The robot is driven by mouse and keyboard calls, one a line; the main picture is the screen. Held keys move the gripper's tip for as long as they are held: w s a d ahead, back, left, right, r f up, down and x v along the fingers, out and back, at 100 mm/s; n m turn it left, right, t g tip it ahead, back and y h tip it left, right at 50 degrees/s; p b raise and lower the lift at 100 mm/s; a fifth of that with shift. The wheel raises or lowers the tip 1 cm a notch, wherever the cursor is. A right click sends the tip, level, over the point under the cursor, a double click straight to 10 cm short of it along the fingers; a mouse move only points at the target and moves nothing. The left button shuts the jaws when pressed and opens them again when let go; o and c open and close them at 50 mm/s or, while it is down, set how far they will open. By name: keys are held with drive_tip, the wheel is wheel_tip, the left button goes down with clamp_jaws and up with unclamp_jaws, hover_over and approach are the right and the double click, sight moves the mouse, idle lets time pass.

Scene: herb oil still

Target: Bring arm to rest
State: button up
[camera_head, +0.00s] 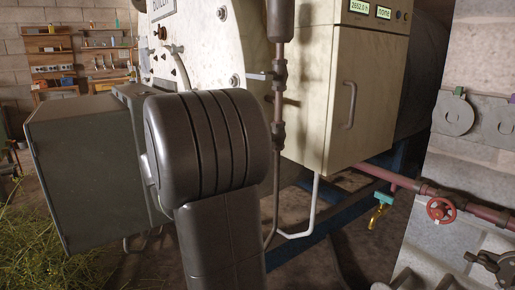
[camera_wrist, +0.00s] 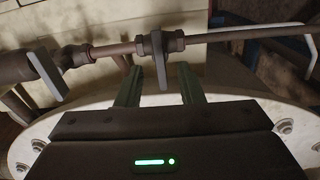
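My gripper (camera_wrist: 159,80) shows in the wrist view with its two fingers apart. A flat grey lever (camera_wrist: 158,52) on a valve in a thin pipe (camera_wrist: 230,36) lies just beyond the fingertips. The lever's lower end shows in the gap between the fingers, with no visible contact on either side. A green light bar glows on the gripper's body. In the head view my dark arm covers the middle, and my gripper is hidden.
The boiler (camera_head: 205,40) and its cream cabinet (camera_head: 345,95) stand close behind my arm. A vertical pipe (camera_head: 277,150) runs beside the cabinet. A red valve wheel (camera_head: 440,210) and a brass tap (camera_head: 377,216) sit at right. Cut herbs (camera_head: 40,250) lie at lower left.

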drive_tip(key=w+d+n+p, duration=0.1)
drive_tip(key=n+p, duration=0.1)
drive_tip(key=p, duration=0.2)
drive_tip(key=w+d+n+p, duration=0.1)
drive_tip(key=d+n+p, duration=0.1)
drive_tip(key=p, duration=0.2)
drive_tip(key=w+d+r+n+p, duration=0.1)
drive_tip(key=n+p, duration=0.1)
drive_tip(key=p, duration=0.2)
drive_tip(key=shift+w+d+n+p, duration=0.2)
drive_tip(key=shift+n+p, duration=0.1)
drive_tip(key=shift+n, duration=0.1)
drive_tip(key=shift+f, duration=0.1)
drive_tip(key=shift+s+f, duration=0.1)
drive_tip(key=shift+f, duration=0.1)
idle(0.3)
